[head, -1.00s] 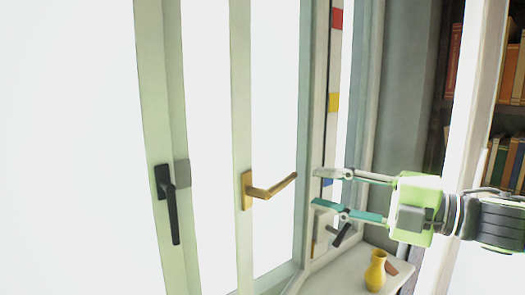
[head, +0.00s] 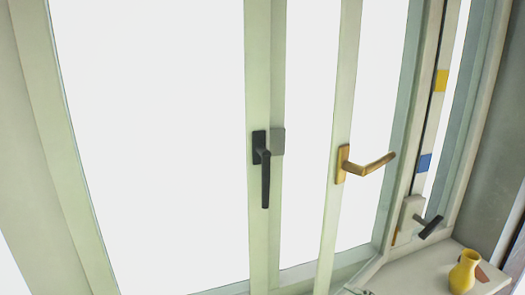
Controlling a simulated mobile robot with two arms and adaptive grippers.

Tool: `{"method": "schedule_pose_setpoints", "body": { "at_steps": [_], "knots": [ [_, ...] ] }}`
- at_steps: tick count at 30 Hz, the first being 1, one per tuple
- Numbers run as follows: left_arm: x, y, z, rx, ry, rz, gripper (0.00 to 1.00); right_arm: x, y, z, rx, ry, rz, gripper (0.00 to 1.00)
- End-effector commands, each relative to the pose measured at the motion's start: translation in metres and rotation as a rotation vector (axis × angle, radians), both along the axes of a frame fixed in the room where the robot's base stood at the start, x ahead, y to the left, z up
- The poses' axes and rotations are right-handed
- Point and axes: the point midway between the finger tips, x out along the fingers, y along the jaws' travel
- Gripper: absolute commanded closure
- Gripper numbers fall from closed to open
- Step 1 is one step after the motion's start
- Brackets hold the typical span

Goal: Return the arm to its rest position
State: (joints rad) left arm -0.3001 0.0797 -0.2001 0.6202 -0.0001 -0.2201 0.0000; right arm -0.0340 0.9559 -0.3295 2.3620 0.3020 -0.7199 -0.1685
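Neither gripper shows clearly in the head view. A small greenish-grey piece sits at the bottom edge, right of the middle, and may be a tip of my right gripper (head: 357,291); the rest of it is out of frame, so its opening is hidden. My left gripper is not in view. The window has a brass handle (head: 364,166) pointing right and a black handle (head: 264,168) hanging down, both with nothing at them.
A second dark handle (head: 430,227) is on the frame at right. A yellow vase (head: 466,271) stands on the pale sill (head: 420,274) at lower right. Yellow (head: 441,80) and blue (head: 424,163) squares mark the right frame. The space before the panes is clear.

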Motion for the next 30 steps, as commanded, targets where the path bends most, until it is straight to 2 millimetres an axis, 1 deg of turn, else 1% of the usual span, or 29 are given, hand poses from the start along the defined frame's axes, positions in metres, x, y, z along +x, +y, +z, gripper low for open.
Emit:
{"method": "schedule_pose_setpoints", "body": {
  "at_steps": [1, 2, 3, 5, 6, 8, 9, 11, 12, 14, 15, 20, 21, 22, 26, 29, 30],
  "knots": [
    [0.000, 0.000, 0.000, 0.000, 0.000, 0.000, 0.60, -0.013, 0.003, -0.024, 0.051, 0.078, -0.064, 0.67],
    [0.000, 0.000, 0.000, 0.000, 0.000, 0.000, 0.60, -0.020, 0.003, -0.038, 0.072, 0.124, -0.106, 0.67],
    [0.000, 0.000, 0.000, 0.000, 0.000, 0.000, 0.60, -0.031, 0.001, -0.055, 0.096, 0.185, -0.164, 0.67],
    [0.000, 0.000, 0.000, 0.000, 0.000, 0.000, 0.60, -0.050, -0.003, -0.081, 0.134, 0.283, -0.253, 0.67],
    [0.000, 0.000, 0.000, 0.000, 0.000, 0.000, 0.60, -0.064, -0.005, -0.097, 0.155, 0.345, -0.313, 0.67],
    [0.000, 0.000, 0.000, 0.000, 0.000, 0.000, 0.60, -0.087, -0.009, -0.120, 0.184, 0.438, -0.400, 0.67],
    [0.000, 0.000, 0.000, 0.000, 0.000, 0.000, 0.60, -0.102, -0.011, -0.132, 0.199, 0.497, -0.451, 0.67],
    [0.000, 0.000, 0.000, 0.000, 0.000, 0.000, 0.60, -0.124, -0.014, -0.149, 0.221, 0.578, -0.526, 0.67],
    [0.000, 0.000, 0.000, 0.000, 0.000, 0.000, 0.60, -0.139, -0.015, -0.159, 0.231, 0.628, -0.571, 0.67],
    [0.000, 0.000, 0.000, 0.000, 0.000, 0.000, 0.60, -0.161, -0.017, -0.172, 0.247, 0.702, -0.636, 0.67],
    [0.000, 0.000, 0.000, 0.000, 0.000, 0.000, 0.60, -0.176, -0.017, -0.179, 0.257, 0.749, -0.678, 0.67],
    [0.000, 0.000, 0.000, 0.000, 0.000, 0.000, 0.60, -0.236, -0.016, -0.203, 0.288, 0.934, -0.837, 0.67],
    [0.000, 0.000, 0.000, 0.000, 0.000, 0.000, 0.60, -0.241, -0.017, -0.212, 0.284, 0.956, -0.856, 0.67],
    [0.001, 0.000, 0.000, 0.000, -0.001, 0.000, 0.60, -0.236, -0.017, -0.223, 0.277, 0.953, -0.851, 0.67],
    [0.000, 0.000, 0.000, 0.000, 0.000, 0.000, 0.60, -0.227, -0.016, -0.263, 0.266, 0.965, -0.848, 0.67],
    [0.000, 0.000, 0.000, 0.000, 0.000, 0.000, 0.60, -0.224, -0.015, -0.297, 0.260, 0.978, -0.848, 0.67],
    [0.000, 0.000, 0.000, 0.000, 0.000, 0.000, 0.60, -0.224, -0.014, -0.313, 0.255, 0.983, -0.849, 0.67]
  ]
}}
